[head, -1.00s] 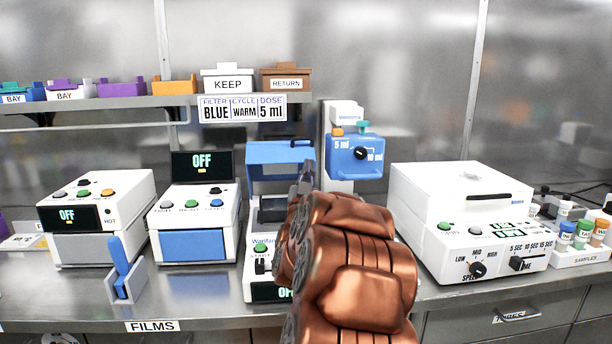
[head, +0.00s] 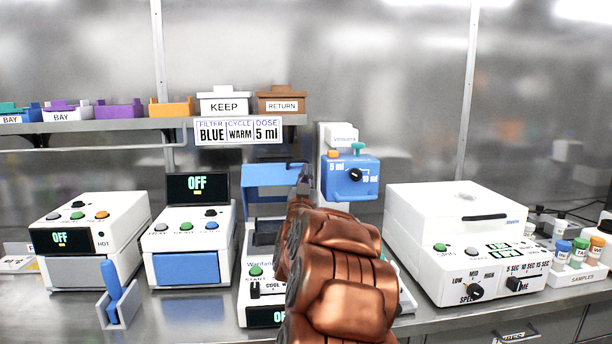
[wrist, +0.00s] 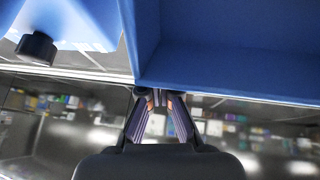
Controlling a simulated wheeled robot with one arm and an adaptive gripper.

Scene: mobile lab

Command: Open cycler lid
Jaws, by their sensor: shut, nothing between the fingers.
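My arm hides the cycler's right part. In the wrist view, the shut fingertips (wrist: 154,97) are just below the edge of the blue lid (wrist: 230,60).
A blue dose unit (head: 350,177) with a black knob hangs just right of the lid; it also shows in the wrist view (wrist: 75,20). A white spinner (head: 455,225) stands right, a filter machine (head: 190,240) left. A shelf (head: 100,125) with bins runs above.

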